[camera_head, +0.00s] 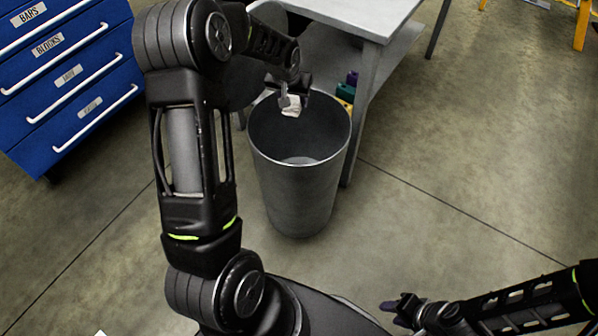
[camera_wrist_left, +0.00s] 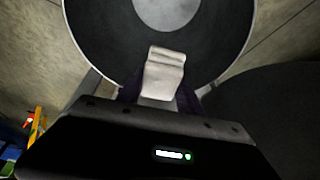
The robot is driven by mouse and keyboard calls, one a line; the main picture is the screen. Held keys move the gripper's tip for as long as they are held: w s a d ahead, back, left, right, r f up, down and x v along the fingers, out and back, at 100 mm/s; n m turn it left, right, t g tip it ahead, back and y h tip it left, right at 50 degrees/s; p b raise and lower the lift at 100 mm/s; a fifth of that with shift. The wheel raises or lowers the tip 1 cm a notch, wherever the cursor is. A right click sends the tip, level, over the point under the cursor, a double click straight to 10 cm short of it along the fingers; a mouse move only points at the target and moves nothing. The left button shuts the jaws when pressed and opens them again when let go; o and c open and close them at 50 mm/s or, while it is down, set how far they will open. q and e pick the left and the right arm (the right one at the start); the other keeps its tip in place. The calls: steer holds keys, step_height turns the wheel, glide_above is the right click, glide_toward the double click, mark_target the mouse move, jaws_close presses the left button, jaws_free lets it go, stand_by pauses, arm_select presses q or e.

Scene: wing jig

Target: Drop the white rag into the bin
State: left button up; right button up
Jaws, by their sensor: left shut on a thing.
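The white rag (camera_head: 291,106) is a small pale folded cloth held in my left gripper (camera_head: 289,98), over the mouth of the bin. In the left wrist view the rag (camera_wrist_left: 164,74) hangs between the fingers, with the bin's opening behind it. The bin (camera_head: 298,190) is a tall grey round container, open at the top, standing on the floor. A light disc shows at its bottom. My right gripper (camera_head: 396,308) is at the lower right of the head view, far from the bin; its finger gap is not clear.
A grey table (camera_head: 350,20) stands behind the bin, with a leg close to its right side. Small coloured items (camera_head: 347,88) sit on its lower shelf. A blue drawer cabinet (camera_head: 65,75) is at the upper left.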

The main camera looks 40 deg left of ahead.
arm_select(q)
steer(key=shift+f, duration=0.15)
steer(key=shift+f+b, duration=2)
steer(key=shift+f, duration=0.9)
steer(key=o, duration=1.4)
steer(key=shift+o, duration=0.2)
steer(key=shift+r, duration=0.15)
steer(key=p+v, duration=0.1)
steer(key=v, duration=0.6)
steer(key=shift+s+d+r, duration=0.1)
steer(key=shift+d+r, duration=0.05)
steer(key=shift+r, duration=0.15)
steer(key=shift+s, duration=0.1)
